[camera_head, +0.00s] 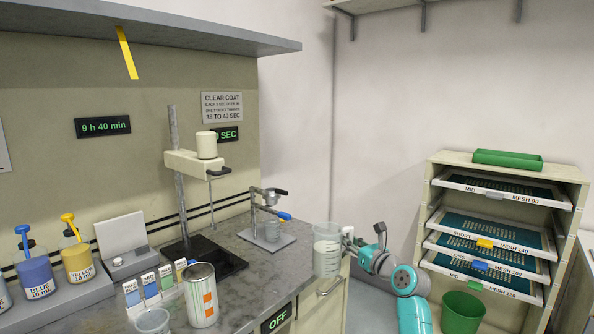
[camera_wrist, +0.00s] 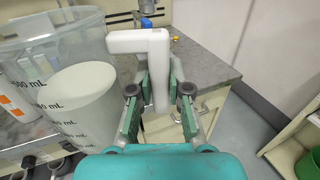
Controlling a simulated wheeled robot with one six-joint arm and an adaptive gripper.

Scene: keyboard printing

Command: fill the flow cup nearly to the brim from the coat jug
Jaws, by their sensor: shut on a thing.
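The coat jug (camera_head: 327,258) is a clear graduated jug with whitish liquid in its lower and middle part. It is held upright in the air just off the counter's right end in the head view. My gripper (camera_head: 350,243) is shut on the jug's white handle (camera_wrist: 150,45), which runs between the fingers in the wrist view; the jug body (camera_wrist: 75,100) fills that view's left side. The flow cup (camera_head: 277,193) is a small grey metal cup on a stand with a blue lever (camera_head: 284,216), left of and above the jug. Its inside is hidden.
A screen rack (camera_head: 497,210) and green bin (camera_head: 461,313) are at right. The counter (camera_head: 262,268) is clear near its right edge.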

